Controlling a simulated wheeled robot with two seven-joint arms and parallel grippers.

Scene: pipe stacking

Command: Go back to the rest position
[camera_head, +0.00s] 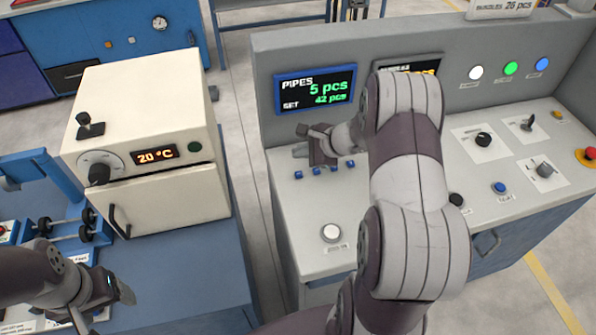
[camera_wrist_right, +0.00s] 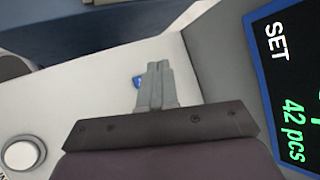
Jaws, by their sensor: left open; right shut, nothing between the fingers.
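My right gripper (camera_head: 302,150) is over the left part of the grey control console (camera_head: 310,225), just below the PIPES display (camera_head: 315,88). In the right wrist view my right gripper (camera_wrist_right: 157,84) is shut with its fingers together and nothing between them. A blue button (camera_wrist_right: 137,82) shows beside the fingers there. My left gripper (camera_head: 112,300) is at the lower left of the head view, open, over the blue bench. Its fingertips are small and partly dark in the picture. My right arm hides much of the console's middle.
A cream oven (camera_head: 165,200) showing 20 °C stands on the blue bench (camera_head: 205,265) between my grippers. The display reads 5 pcs, set 42 pcs. A white round button (camera_head: 332,233) is near the console's front. Blue racks stand at the far left. A floor gap separates bench and console.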

